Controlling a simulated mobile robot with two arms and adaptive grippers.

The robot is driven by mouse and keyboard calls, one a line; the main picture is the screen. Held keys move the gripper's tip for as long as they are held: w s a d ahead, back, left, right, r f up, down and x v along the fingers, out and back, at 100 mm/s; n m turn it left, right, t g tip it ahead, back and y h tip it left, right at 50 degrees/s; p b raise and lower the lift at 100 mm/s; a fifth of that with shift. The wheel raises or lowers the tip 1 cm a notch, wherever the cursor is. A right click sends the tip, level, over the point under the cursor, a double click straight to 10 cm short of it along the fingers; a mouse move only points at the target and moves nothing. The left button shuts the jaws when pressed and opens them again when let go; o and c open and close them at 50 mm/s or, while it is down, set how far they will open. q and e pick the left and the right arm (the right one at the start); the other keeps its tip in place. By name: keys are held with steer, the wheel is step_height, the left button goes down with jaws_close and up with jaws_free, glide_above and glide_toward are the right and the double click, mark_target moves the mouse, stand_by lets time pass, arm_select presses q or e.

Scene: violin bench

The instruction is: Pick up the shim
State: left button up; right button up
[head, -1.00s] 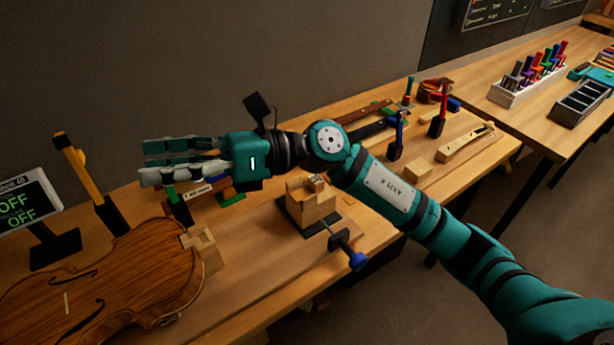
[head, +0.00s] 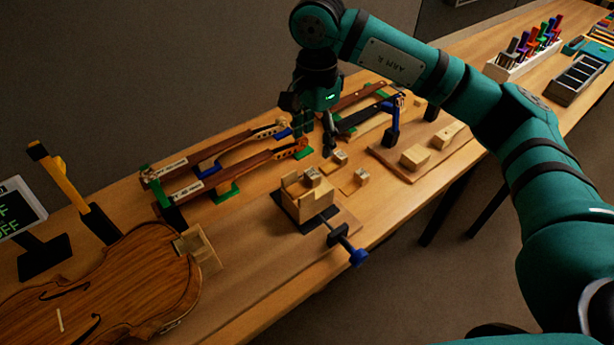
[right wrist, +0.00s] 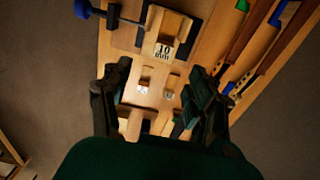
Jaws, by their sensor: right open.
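Small wooden shims with printed labels are in view. One lies on the stepped wooden block (head: 310,207) in the head view and reads "10 mm" in the right wrist view (right wrist: 164,49). Two more small labelled pieces lie on the bench beside the block, one farther back (head: 340,157) and one nearer the front (head: 361,177); their labels are too small to read. My right gripper (head: 317,137) points down above the bench, open and empty, near these two pieces. In the right wrist view they show between its spread fingers (right wrist: 155,90). My left gripper is not in view.
A clamp with a blue knob (head: 358,257) sticks out at the block's front. Violin necks (head: 238,172) lie on supports to the left, behind the violin body (head: 110,280).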

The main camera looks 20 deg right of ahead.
steer(key=p, duration=0.2)
glide_above(314, 172)
steer(key=f, duration=0.6)
steer(key=shift+s+a, duration=0.1)
steer(key=shift+s, duration=0.3)
steer(key=f, duration=0.1)
steer(key=f+p, duration=0.2)
steer(key=f, duration=0.1)
steer(key=shift+w+f, duration=0.1)
steer(key=shift+w, duration=0.25)
steer(key=shift+f, duration=0.6)
steer(key=c, duration=1.2)
steer(key=shift+r, duration=0.15)
